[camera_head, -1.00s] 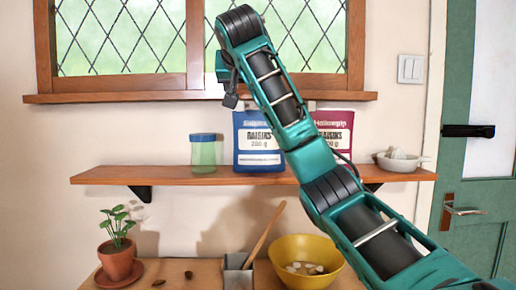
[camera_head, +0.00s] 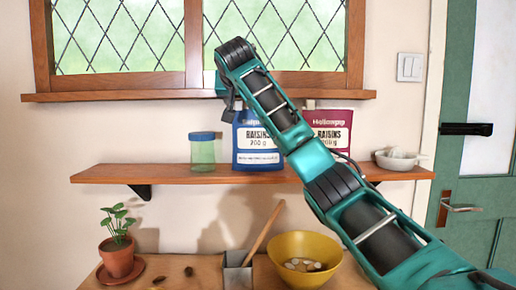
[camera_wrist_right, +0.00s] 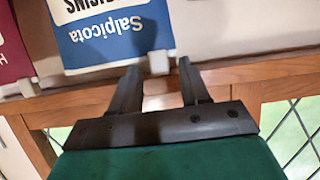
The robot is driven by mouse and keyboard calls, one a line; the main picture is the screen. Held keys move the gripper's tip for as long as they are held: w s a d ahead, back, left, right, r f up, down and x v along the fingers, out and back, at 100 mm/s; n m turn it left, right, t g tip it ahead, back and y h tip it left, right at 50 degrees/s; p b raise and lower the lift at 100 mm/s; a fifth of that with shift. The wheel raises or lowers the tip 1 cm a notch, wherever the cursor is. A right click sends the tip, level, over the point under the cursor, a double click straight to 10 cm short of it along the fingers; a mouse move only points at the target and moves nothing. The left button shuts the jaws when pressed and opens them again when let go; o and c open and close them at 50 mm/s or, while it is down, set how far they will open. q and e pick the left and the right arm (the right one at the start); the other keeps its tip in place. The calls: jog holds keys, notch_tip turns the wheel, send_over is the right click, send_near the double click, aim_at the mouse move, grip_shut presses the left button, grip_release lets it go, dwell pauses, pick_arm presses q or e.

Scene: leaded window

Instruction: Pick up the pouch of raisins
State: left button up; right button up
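Two pouches labelled raisins stand side by side on the wall shelf. The blue and white one (camera_head: 258,150) is partly behind my right arm; the magenta and white one (camera_head: 335,130) is also partly covered by it. My right gripper (camera_head: 232,108) hangs at the blue pouch's upper left. In the right wrist view the blue pouch (camera_wrist_right: 112,38) reads "Salpicota", upside down. There my right gripper (camera_wrist_right: 160,65) is open, its fingers near the pouch's top edge, with a small pale cap-like piece (camera_wrist_right: 159,62) between the tips. Contact cannot be told. My left gripper is out of view.
A green jar with a blue lid (camera_head: 202,151) stands left of the blue pouch on the shelf (camera_head: 130,174). A white dish (camera_head: 400,161) is at the shelf's right end. The window sill (camera_head: 110,97) runs above. A plant, bowl and grey holder stand below.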

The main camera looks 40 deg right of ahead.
grip_shut()
jog(key=shift+r, duration=0.15)
dwell(0.6)
